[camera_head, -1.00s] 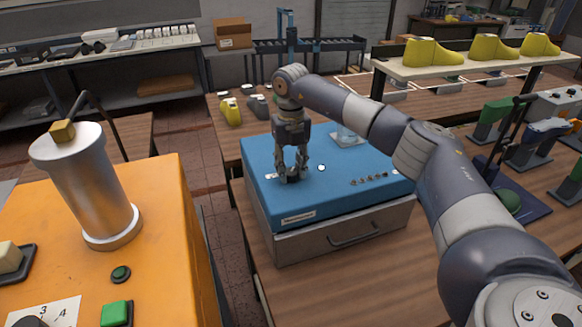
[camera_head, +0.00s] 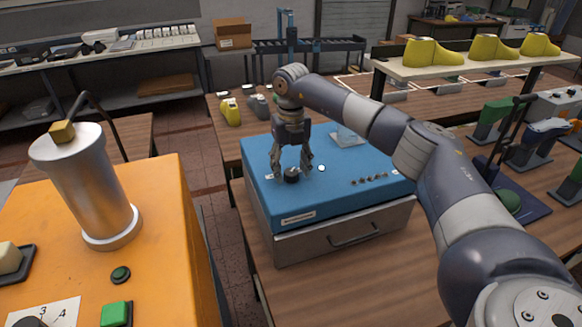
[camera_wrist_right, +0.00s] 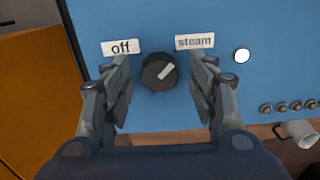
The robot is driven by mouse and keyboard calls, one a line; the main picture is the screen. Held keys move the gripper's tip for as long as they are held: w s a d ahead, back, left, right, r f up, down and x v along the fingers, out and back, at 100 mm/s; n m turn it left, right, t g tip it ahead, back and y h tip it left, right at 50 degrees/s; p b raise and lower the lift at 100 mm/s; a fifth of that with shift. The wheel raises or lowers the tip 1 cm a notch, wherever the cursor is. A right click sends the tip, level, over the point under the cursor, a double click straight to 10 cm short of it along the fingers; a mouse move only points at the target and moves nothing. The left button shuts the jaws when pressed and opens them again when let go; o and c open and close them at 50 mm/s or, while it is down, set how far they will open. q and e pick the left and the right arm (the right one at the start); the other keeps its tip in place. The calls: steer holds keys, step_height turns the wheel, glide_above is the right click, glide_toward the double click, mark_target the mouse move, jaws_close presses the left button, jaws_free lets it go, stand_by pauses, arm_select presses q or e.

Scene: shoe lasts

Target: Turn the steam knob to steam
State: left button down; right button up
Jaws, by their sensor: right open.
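The steam knob (camera_wrist_right: 158,72) is a round black dial on the top of the blue machine (camera_head: 355,195). In the right wrist view its pale pointer line slants up and right, towards the "steam" label (camera_wrist_right: 195,41) and away from the "off" label (camera_wrist_right: 121,47). The knob also shows in the head view (camera_head: 292,175). My right gripper (camera_head: 291,168) points down over the knob, open, with one finger on each side. In the wrist view gaps show between the fingers (camera_wrist_right: 158,62) and the knob. My left gripper is out of view.
A white round button (camera_wrist_right: 242,55) and a row of small metal knobs (camera_head: 369,179) lie to the right on the same panel. An orange machine with a silver cylinder (camera_head: 90,190) stands to the left. Yellow shoe lasts (camera_head: 433,53) stand on a shelf at back right.

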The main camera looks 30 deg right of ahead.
mark_target(291, 172)
step_height(291, 172, up, 12)
stand_by(0.4)
stand_by(0.4)
